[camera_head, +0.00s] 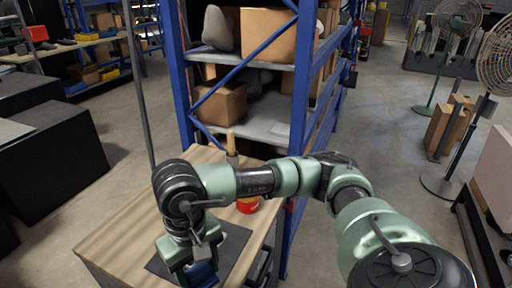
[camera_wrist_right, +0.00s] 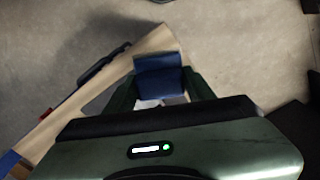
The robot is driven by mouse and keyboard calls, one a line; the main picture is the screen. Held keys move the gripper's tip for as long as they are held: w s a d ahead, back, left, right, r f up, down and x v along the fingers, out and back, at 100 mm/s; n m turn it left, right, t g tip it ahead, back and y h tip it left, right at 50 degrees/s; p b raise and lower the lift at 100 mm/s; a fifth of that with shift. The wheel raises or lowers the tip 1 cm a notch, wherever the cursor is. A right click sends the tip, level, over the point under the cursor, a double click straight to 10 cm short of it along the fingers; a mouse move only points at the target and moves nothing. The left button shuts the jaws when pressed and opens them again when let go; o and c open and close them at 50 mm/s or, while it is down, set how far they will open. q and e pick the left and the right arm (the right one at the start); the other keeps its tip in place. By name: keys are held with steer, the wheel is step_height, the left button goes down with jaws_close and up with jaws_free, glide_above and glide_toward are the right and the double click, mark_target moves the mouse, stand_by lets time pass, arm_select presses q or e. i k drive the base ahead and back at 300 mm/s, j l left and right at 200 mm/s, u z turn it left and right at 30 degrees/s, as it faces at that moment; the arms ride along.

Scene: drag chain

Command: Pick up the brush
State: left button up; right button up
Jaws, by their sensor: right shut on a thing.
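My right gripper (camera_head: 198,270) is low at the front of the wooden-topped table (camera_head: 120,232). It is shut on a blue block-shaped thing (camera_head: 203,275), which also shows between the fingers (camera_wrist_right: 160,98) in the right wrist view (camera_wrist_right: 160,80). I cannot tell whether this blue thing is part of the brush. A thin upright wooden handle (camera_head: 231,146), brush-like, stands at the back of the table behind my right arm; its lower part is hidden. My left gripper is not in view.
A dark mat (camera_head: 235,240) lies near the gripper. A blue-framed shelf (camera_head: 180,75) with boxes rises behind the table. Open floor (camera_head: 385,130) lies to the right.

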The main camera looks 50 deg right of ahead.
mark_target(230, 133)
steer(key=l+u, duration=0.2)
steer(key=l, duration=0.3)
steer(key=k+l+u, duration=0.15)
steer(key=l, duration=0.3)
steer(key=l+u, duration=0.2)
steer(key=l, duration=0.3)
steer(key=k+l+u, duration=0.2)
steer(key=l, duration=0.25)
